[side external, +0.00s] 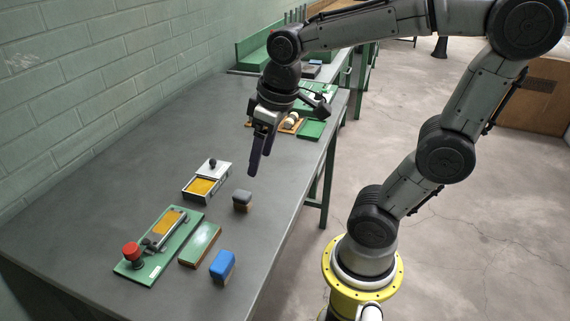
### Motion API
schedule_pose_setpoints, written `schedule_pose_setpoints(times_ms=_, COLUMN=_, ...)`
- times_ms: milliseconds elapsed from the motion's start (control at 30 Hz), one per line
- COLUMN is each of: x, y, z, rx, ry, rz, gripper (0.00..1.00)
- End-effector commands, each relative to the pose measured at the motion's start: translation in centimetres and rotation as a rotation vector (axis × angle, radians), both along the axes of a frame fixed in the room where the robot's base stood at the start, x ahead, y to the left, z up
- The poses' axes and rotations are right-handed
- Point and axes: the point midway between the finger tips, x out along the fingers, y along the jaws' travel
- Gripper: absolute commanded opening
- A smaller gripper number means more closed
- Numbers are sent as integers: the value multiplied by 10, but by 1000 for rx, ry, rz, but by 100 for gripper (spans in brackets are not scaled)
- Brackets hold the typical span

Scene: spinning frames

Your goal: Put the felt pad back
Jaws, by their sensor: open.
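My gripper (260,158) is open and empty, pointing down above the dark table, up and to the right of several small blocks. A dark grey-topped block with a brown base (242,201) stands on the table below it. A blue-topped block with a brown base (222,265) stands nearer the front. A long block with a pale green top and brown sides (200,244) lies beside it. I cannot tell for sure which piece is the felt pad. A metal tray with a yellow-orange inside and a dark knob (204,186) sits left of the grey-topped block.
A green base plate (133,268) carries a red knob (132,250) and a metal fixture with a yellow-orange strip (168,222). Green trays with small parts (311,130) lie farther back. A brick wall (90,90) bounds the left. The table (90,215) is clear at left.

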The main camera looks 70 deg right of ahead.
Motion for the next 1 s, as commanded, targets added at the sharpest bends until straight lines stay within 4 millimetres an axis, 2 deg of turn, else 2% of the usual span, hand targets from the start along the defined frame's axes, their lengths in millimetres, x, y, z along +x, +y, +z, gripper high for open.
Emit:
schedule_pose_setpoints(times_ms=33, x=-15, y=6, z=3, rx=1, ry=-49, rz=5, gripper=72)
schedule_pose_setpoints(times_ms=100, x=-32, y=12, z=5, rx=5, ry=-104, rz=6, gripper=72)
schedule_pose_setpoints(times_ms=300, x=-61, y=21, z=1, rx=19, ry=-207, rz=7, gripper=72)
schedule_pose_setpoints(times_ms=467, x=-68, y=22, z=-1, rx=25, ry=-229, rz=6, gripper=72)
schedule_pose_setpoints(times_ms=1000, x=-67, y=22, z=0, rx=25, ry=-228, rz=6, gripper=72)
